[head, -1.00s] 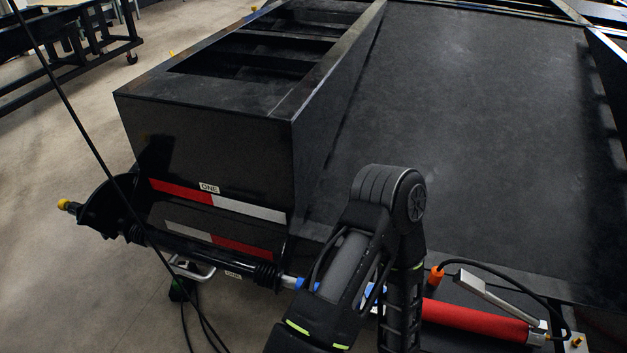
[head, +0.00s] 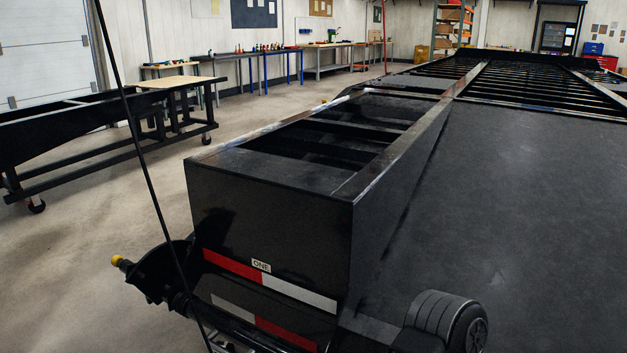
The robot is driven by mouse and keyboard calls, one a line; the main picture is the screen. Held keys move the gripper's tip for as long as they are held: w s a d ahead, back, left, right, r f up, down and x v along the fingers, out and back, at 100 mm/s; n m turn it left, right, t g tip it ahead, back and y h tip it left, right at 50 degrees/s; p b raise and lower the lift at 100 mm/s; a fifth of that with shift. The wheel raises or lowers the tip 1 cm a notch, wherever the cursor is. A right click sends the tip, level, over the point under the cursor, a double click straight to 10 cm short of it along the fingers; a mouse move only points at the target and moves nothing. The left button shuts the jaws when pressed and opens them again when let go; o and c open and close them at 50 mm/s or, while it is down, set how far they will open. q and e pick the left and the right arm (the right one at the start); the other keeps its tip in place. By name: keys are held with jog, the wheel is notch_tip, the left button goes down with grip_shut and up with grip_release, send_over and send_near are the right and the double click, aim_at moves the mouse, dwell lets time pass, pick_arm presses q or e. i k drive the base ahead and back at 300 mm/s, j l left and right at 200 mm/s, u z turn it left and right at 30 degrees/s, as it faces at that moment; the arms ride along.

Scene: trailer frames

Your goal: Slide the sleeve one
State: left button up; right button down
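A small label reading "ONE" (head: 261,265) is on the end face of the black trailer frame (head: 270,222), above a red and white strip (head: 272,282). A black shaft (head: 181,303) runs low along this end, with a yellow tip (head: 117,260) at its left. Most of the shaft is cut off by the bottom edge, and no sleeve can be made out clearly. Neither gripper is in view.
A thin black cable (head: 150,180) crosses the left side. A black wheeled frame (head: 75,130) stands on the open concrete floor (head: 110,235) at left. Workbenches (head: 265,55) line the back wall. The trailer's flat deck (head: 530,200) is clear.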

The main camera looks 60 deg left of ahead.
aim_at(249, 338)
jog(key=i+l+u, duration=0.2)
jog(key=u, duration=1.9)
